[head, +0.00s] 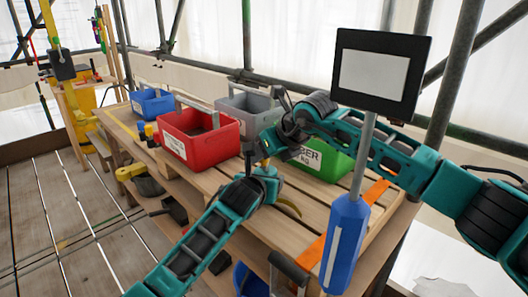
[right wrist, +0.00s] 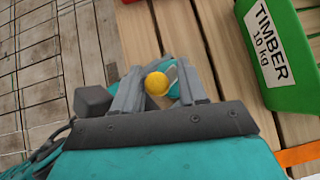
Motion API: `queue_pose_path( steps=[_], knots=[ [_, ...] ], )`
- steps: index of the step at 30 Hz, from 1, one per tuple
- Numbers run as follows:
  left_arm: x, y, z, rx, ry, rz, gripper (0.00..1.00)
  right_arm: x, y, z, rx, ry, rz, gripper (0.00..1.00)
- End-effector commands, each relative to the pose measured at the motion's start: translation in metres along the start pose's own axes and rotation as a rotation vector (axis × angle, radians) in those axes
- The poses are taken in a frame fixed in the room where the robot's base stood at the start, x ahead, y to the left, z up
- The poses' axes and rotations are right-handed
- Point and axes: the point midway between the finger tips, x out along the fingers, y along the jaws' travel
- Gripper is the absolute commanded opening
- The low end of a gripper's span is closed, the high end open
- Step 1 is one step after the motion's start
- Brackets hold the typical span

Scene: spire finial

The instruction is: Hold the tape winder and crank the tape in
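A round yellow knob (right wrist: 157,83) sits between the two grey fingers of my right gripper (right wrist: 160,88) in the right wrist view; whether the fingers touch it is unclear. In the head view, a small yellow piece (head: 264,162) shows just below my right gripper (head: 285,145) and above my left gripper (head: 262,174). The two grippers are close together over the workbench (head: 310,210). The left fingers and whatever lies between them are hidden. The winder's body and tape cannot be made out clearly.
A red crate (head: 200,140), blue crate (head: 153,104), grey crate (head: 246,112) and green timber crate (head: 325,160) stand on the bench. A blue-handled tool (head: 344,240) with a black-framed panel (head: 375,75) blocks the right foreground. Plank flooring (head: 60,220) is open at left.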

Motion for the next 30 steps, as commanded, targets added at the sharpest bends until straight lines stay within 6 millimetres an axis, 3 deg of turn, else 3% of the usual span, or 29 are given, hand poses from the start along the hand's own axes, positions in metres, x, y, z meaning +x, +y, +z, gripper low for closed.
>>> queue_pose_path(
  steps=[10,24,30],
  knots=[
    [0.001,0.002,-0.001,0.000,0.005,0.004,0.30,-0.007,0.008,0.001,-0.008,-0.001,0.016,0.50],
    [0.001,0.002,-0.002,0.000,0.007,0.004,0.30,-0.070,0.003,0.002,-0.005,-0.004,0.007,0.50],
    [0.001,0.002,-0.002,0.000,0.006,0.004,0.30,-0.080,0.002,0.001,-0.001,-0.002,0.004,0.50]
  ],
)
